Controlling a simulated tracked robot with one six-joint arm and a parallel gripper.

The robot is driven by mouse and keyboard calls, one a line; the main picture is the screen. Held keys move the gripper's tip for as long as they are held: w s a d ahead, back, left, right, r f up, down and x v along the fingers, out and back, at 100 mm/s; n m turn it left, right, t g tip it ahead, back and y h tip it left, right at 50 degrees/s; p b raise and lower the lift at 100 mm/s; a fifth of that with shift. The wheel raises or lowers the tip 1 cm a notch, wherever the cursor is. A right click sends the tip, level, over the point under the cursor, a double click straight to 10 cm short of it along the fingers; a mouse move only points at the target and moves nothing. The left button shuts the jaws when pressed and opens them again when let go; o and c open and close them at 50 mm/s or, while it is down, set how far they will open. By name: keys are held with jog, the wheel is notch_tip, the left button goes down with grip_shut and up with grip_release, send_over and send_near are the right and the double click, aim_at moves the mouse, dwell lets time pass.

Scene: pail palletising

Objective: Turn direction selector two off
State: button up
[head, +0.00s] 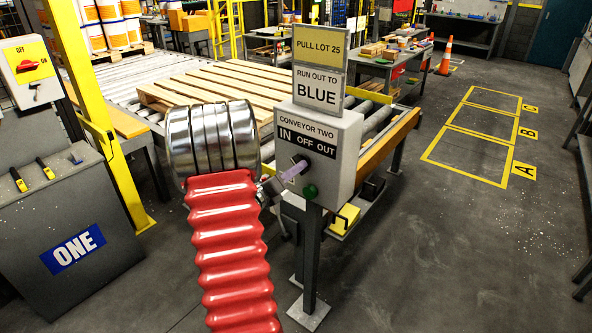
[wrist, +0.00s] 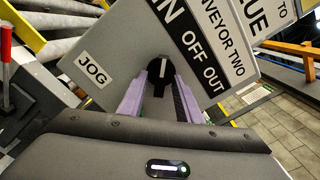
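The grey conveyor two control box (head: 335,160) stands on a post, labelled IN, OFF, OUT. Its black selector knob (head: 300,162) shows below the label; in the wrist view the knob (wrist: 160,72), with a white mark, points up the picture, to the IN side of OFF. My gripper (head: 291,173) is at the box front. In the wrist view its two purple fingers (wrist: 162,88) stand on either side of the knob, open, with gaps visible beside it. Whether a fingertip touches the knob I cannot tell.
A green button (head: 310,191) sits just below the selector; a JOG label (wrist: 95,71) is on the same panel. Signs (head: 320,70) rise above the box. A wooden pallet (head: 215,80) lies on rollers behind. A console marked ONE (head: 70,215) is left.

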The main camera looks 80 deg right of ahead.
jog(key=shift+s+d, duration=0.2)
jog(key=shift+d, duration=0.25)
grip_shut()
